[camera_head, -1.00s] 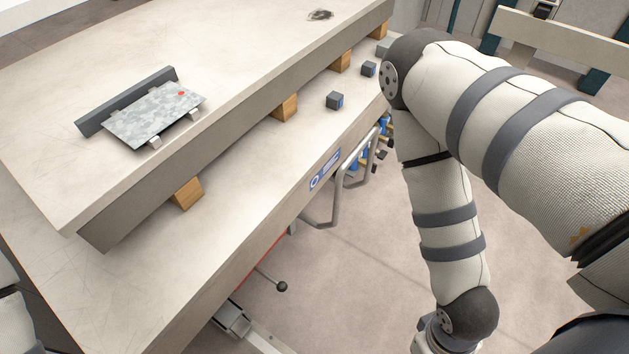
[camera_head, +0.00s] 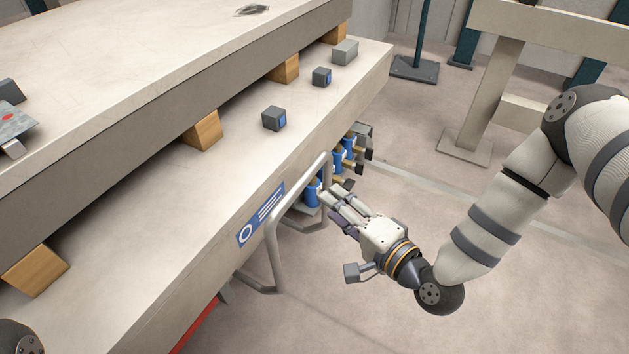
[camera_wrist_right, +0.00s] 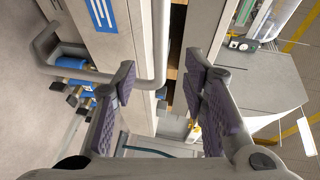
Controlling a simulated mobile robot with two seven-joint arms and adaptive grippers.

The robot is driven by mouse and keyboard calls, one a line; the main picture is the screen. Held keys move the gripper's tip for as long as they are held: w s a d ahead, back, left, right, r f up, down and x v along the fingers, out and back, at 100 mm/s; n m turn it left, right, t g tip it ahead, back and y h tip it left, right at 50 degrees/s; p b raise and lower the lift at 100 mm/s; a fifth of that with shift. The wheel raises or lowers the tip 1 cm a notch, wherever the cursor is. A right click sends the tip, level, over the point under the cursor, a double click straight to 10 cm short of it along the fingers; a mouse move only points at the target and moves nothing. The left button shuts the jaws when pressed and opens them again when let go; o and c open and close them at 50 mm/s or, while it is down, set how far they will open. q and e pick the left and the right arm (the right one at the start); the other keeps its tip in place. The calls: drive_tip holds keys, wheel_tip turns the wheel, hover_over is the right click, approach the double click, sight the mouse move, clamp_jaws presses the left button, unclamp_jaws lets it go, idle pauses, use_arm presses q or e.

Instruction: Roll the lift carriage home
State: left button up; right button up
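The lift carriage (camera_head: 215,255) is a long pale slab carrying a blue label (camera_head: 262,215) on its side. A grey tubular handle (camera_head: 273,245) stands out from that side; it also shows in the wrist view (camera_wrist_right: 160,40). My right gripper (camera_head: 332,197) is beside the handle's far end. In the wrist view its two padded fingers (camera_wrist_right: 160,85) are apart, with the handle's upright tube running down the picture between them; I cannot tell whether they touch it. My left gripper is out of view.
Wooden blocks (camera_head: 203,130) separate the carriage from the upper slab (camera_head: 160,60). Small dark cubes (camera_head: 274,118) sit on the lower ledge. Blue cylinders with black-ended levers (camera_head: 340,160) are just beyond the handle. A beige frame (camera_head: 490,90) stands at right. Floor between is clear.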

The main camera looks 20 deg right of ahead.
sight(305, 186)
drive_tip(key=b+x, duration=0.2)
drive_tip(key=x, duration=0.9)
drive_tip(key=shift+w+a, duration=0.1)
drive_tip(key=shift+a, duration=0.15)
clamp_jaws()
